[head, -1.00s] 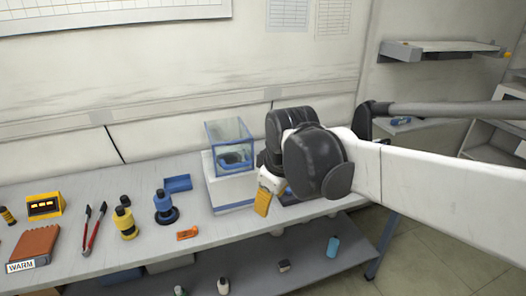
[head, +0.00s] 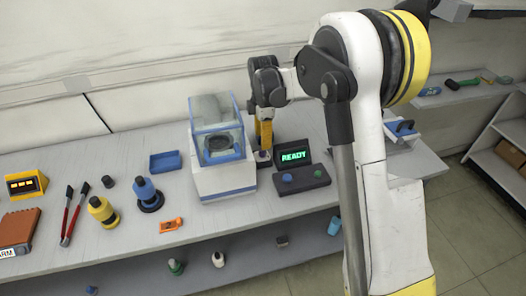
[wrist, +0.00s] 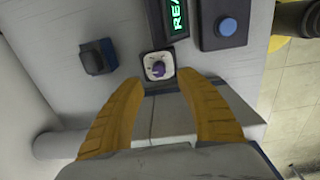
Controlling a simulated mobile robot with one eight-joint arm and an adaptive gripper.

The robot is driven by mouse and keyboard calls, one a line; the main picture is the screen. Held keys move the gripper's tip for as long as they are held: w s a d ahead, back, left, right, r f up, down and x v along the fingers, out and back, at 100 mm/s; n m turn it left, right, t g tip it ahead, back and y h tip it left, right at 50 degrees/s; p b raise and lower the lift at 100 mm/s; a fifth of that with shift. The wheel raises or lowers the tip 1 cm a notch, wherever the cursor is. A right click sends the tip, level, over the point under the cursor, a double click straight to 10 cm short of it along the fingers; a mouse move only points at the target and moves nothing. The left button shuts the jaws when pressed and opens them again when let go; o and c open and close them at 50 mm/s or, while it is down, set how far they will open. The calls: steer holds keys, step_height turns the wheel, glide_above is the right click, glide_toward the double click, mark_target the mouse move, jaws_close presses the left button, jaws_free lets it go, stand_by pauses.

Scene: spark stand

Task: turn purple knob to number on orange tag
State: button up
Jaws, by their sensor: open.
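The purple knob (wrist: 158,69) sits on a small pale square dial plate in the wrist view, just beyond my fingertips. My gripper (wrist: 162,82) is open, with its yellow fingers apart and nothing between them. The knob lies roughly in line with the gap, and I see no contact. In the head view my gripper (head: 265,142) points down between the clear-topped machine and the READY display, hiding most of the knob area. The orange tag (head: 171,225) lies on the bench in front of the machine. Its number is too small to read, as are the dial's marks.
The READY display (head: 293,157) stands right of my gripper, behind a dark box with a blue button (head: 287,177) and a green one. The clear-topped machine (head: 222,178) is close on the left. A dark switch block (wrist: 97,57) is left of the knob in the wrist view.

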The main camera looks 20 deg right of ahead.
mark_target(263, 151)
step_height(263, 151, down, 7)
steer(key=shift+w+r+b, duration=0.15)
steer(key=shift+r+b, duration=0.05)
steer(key=shift+b, duration=0.8)
steer(key=shift+d, duration=0.1)
jaws_close()
